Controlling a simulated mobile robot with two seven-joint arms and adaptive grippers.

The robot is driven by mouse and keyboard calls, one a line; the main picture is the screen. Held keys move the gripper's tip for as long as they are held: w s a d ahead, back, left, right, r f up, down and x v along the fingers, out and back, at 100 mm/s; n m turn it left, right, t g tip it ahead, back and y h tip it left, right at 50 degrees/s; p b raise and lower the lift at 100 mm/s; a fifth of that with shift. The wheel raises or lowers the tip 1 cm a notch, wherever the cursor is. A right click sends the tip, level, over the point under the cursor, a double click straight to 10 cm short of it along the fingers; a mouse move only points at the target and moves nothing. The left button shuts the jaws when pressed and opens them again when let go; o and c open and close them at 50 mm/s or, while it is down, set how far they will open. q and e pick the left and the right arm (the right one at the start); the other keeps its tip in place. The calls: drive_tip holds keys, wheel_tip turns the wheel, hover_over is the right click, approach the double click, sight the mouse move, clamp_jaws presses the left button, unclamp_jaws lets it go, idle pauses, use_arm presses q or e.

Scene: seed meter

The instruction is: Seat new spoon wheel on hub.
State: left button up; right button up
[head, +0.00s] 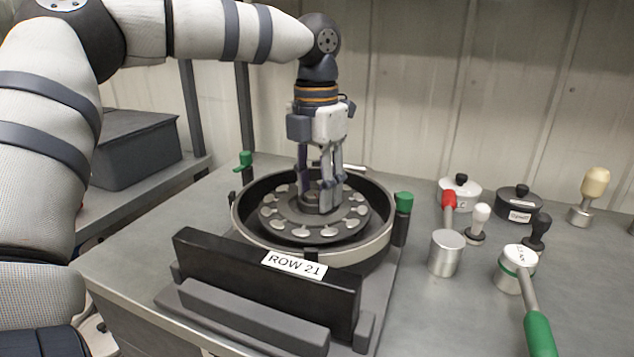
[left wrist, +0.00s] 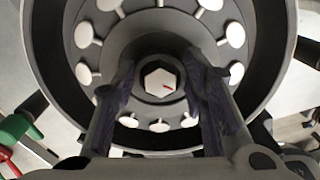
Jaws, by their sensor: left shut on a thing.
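The spoon wheel (head: 276,223) is a grey disc with several pale round spoons around its edge. It lies inside the round, dark-walled meter housing (head: 240,217). My left gripper (head: 327,206) points straight down over the wheel's middle and is shut on its raised collar. In the left wrist view the two fingers of the left gripper (left wrist: 165,110) flank the collar. A pale hexagonal hub end (left wrist: 160,80) shows in the collar's centre. Whether the wheel sits fully down on the hub, I cannot tell. My right gripper is out of view.
A black "ROW 21" block (head: 225,262) stands in front of the housing. Green-topped clamps (head: 403,203) flank it. To the right are a metal cylinder (head: 445,254), lidded pots (head: 518,202), knobbed tools (head: 478,222) and a green-handled tool (head: 538,330). A dark bin (head: 130,150) stands at left.

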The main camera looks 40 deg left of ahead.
use_arm(q)
drive_tip(key=shift+f, duration=0.6)
idle(1.1)
drive_tip(key=o, duration=1.2)
drive_tip(key=c, duration=0.3)
drive_tip(key=shift+c, duration=0.5)
drive_tip(key=shift+c, duration=0.9)
drive_tip(key=shift+o, duration=1.3)
